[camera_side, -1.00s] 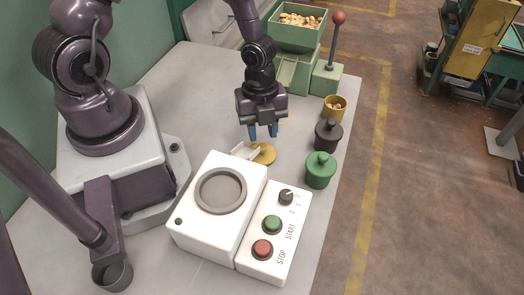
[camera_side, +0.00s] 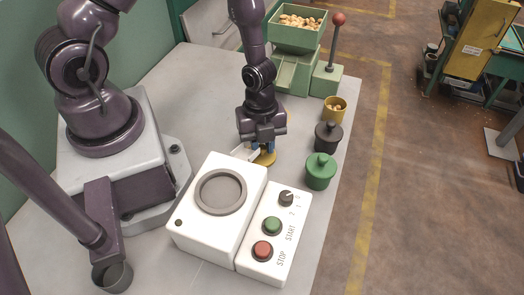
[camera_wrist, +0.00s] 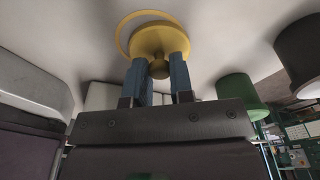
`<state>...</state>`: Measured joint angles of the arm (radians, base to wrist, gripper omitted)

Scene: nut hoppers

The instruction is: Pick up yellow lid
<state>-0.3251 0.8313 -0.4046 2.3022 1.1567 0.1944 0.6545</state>
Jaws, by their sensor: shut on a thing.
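The yellow lid (camera_side: 266,158) lies flat on the grey table just behind the white machine, partly hidden by my gripper in the side view. My gripper (camera_side: 264,147) points down over it. In the wrist view the lid (camera_wrist: 158,40) shows its round disc and a small knob, and the blue fingers of my gripper (camera_wrist: 160,70) are on either side of that knob, shut on it. The lid appears to be still at table height.
A white machine with a round grey ring (camera_side: 221,192) and a control box (camera_side: 274,233) stand in front. A green lidded pot (camera_side: 320,171), a dark lidded pot (camera_side: 328,137) and an open yellow pot of nuts (camera_side: 334,109) line the right edge. A green nut hopper (camera_side: 298,35) stands behind.

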